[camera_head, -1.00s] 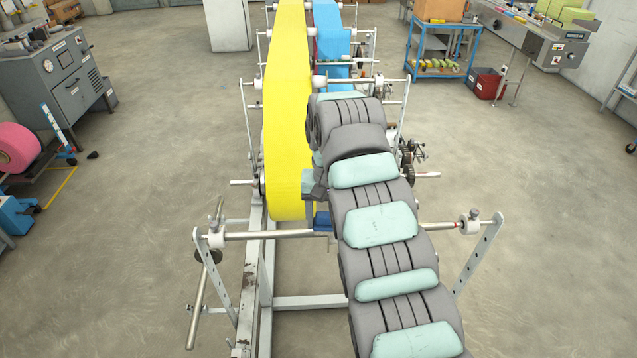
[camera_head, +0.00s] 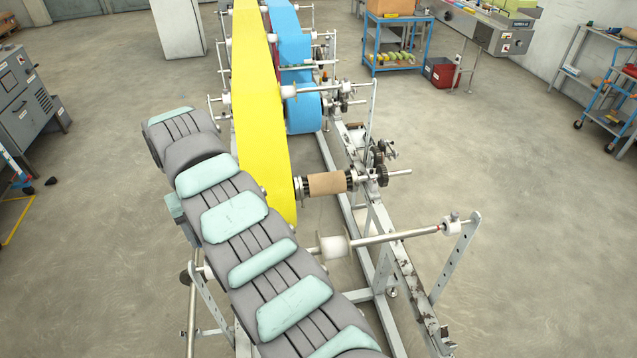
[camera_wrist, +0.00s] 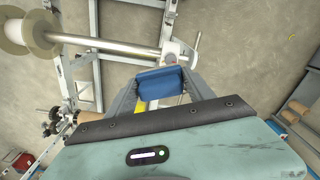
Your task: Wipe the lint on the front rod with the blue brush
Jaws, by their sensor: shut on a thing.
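The front rod (camera_head: 390,238) is a bare metal bar across the frame. It carries a white roller (camera_head: 334,246) and ends at a collar on the right upright. My arm hides its left part in the head view. In the wrist view the rod (camera_wrist: 125,47) runs to a white collar at its end. My gripper (camera_wrist: 161,89) is shut on the blue brush (camera_wrist: 160,79), whose blue block lies between the two fingers. The brush appears close to the collar end of the rod; I cannot tell whether it touches. No lint can be made out. The head view hides the brush.
A wide yellow web (camera_head: 262,120) and a blue web (camera_head: 295,60) run behind the rod. A brown core (camera_head: 327,183) sits on a shaft behind it. The right upright (camera_head: 455,265) stands at the rod's end. Open floor lies to the right.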

